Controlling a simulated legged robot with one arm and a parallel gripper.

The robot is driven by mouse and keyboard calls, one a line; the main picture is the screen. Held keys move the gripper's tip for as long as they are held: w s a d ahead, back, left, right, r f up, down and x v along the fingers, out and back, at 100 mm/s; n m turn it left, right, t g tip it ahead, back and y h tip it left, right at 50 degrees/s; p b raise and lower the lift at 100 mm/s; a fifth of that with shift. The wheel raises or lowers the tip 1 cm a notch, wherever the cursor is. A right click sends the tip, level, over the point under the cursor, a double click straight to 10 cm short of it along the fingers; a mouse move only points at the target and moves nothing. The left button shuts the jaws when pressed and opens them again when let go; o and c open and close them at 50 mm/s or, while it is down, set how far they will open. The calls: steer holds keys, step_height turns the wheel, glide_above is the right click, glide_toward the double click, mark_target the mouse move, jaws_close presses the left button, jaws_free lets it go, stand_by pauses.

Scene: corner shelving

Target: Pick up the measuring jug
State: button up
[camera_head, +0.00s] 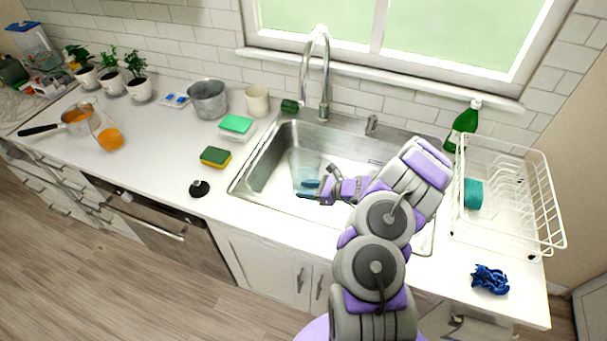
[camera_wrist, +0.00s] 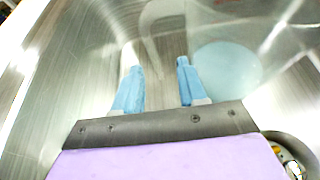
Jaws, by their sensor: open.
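A clear, see-through vessel that looks like the measuring jug (camera_head: 304,168) stands in the left part of the sink (camera_head: 262,162). My gripper (camera_head: 308,190) is open, its blue fingers reaching over the sink just in front of the jug. In the wrist view the two fingers (camera_wrist: 158,66) are apart with nothing clearly between them. The jug's pale round base (camera_wrist: 228,66) shows to the right of the right finger there. Its clear walls blend into the sink, so I cannot tell whether a finger touches it.
The faucet (camera_head: 323,75) rises behind the sink. A white dish rack (camera_head: 510,195) and green bottle (camera_head: 463,125) stand to the right. A sponge (camera_head: 215,157) and black stopper (camera_head: 199,188) lie left of the sink. A glass vessel with orange contents (camera_head: 108,137) is farther left.

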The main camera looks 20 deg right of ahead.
mark_target(295, 191)
steer(key=b+x, duration=0.1)
steer(key=x, duration=0.3)
steer(key=shift+s+a+f, duration=0.1)
steer(key=shift+s+f, duration=0.1)
steer(key=shift+w+a, duration=0.25)
steer(key=shift+w, duration=0.05)
jaws_close()
